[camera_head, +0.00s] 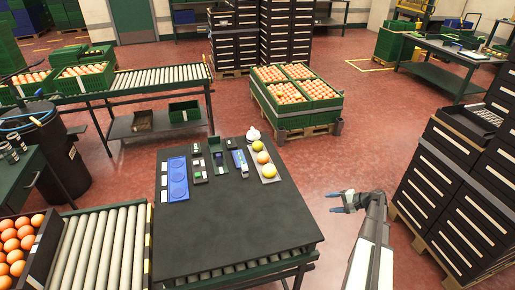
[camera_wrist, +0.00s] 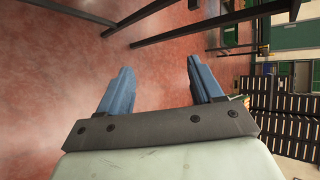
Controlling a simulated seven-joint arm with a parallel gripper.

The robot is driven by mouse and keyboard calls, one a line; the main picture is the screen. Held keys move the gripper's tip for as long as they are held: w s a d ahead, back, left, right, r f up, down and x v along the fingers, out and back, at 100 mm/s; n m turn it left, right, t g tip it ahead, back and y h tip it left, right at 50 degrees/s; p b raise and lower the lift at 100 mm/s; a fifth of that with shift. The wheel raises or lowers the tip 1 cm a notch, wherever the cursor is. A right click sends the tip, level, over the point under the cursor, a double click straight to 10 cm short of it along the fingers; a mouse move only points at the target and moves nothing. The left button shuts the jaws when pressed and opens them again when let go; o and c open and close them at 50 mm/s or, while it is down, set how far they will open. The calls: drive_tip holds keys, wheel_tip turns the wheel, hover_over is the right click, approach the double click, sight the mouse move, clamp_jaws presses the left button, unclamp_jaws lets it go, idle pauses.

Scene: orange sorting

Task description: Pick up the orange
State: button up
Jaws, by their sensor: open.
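My gripper (camera_head: 333,202) is off the table's right side, to the right of the tray and apart from the fruits. Its two blue fingers are spread and empty in the wrist view (camera_wrist: 160,75). No fruit shows in the wrist view.
The dark table (camera_head: 235,225) has a clear near half. A blue tray (camera_head: 178,180), small devices (camera_head: 218,155) and a white item (camera_head: 253,134) stand at its back. Black drawer cabinets (camera_head: 450,190) are right of my arm. Orange crates (camera_head: 310,118) stand behind.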

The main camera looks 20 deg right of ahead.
drive_tip(key=w+a+r+g, duration=0.2)
drive_tip(key=w+a+r, duration=0.3)
drive_tip(key=w+r, duration=0.3)
drive_tip(key=g+h, duration=0.3)
drive_tip(key=h, duration=0.4)
approach(259, 142)
drive_tip(key=shift+m, duration=0.5)
drive_tip(key=x, duration=0.2)
drive_tip(key=a+x, duration=0.1)
drive_tip(key=x, duration=0.2)
drive_tip(key=shift+s+f, duration=0.1)
drive_tip(key=shift+s, duration=0.05)
drive_tip(key=shift+d+x, duration=0.2)
drive_tip(key=shift+x, duration=1.15)
drive_tip(key=shift+d+x, duration=0.2)
drive_tip(key=shift+x, duration=1.15)
drive_tip(key=c, duration=0.8)
drive_tip(key=shift+c, duration=0.2)
